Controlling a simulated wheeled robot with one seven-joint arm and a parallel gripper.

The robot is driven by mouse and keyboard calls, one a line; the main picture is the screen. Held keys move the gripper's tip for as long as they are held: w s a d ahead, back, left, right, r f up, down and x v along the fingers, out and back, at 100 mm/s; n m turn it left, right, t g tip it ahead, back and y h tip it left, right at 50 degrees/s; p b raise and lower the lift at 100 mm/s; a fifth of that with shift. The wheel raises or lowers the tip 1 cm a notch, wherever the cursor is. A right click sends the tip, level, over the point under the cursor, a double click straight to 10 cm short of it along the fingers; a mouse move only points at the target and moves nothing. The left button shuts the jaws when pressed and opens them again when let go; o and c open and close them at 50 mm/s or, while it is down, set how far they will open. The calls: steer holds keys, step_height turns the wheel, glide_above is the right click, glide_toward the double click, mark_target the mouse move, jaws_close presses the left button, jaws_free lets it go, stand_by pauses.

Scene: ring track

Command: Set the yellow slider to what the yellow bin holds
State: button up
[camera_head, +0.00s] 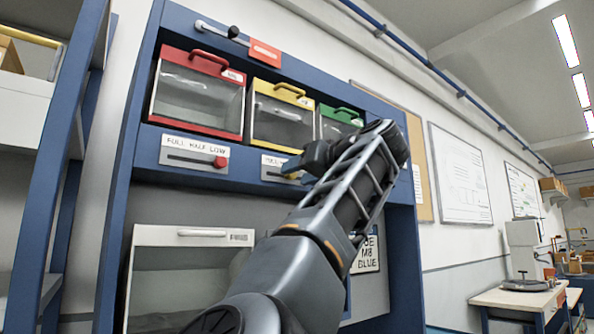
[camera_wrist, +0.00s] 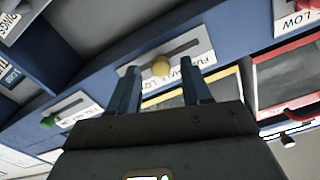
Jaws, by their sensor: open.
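The yellow bin (camera_head: 299,93) has a yellow frame and handle and a clear front, between the red and green bins in the head view. Its inside looks grey; I cannot tell the fill level. Its slider plate (camera_head: 272,161) is below, partly hidden by my gripper (camera_head: 304,165). In the wrist view, turned roughly upside down, the yellow slider knob (camera_wrist: 161,66) sits in a dark slot, left of its middle in the picture. My open gripper (camera_wrist: 160,72) has a fingertip on either side of the knob in the picture. I cannot tell whether they touch it.
The red bin (camera_head: 168,122) has a slider plate with a red knob (camera_head: 220,162), labelled FULL HALF LOW. The green bin (camera_head: 343,114) is partly behind my arm. A green knob (camera_wrist: 48,122) shows in the wrist view. A large white-framed bin (camera_head: 182,237) is below.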

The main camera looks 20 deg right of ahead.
steer(key=shift+x, duration=0.85)
steer(key=shift+a, duration=0.1)
steer(key=shift+c, duration=0.4)
jaws_close()
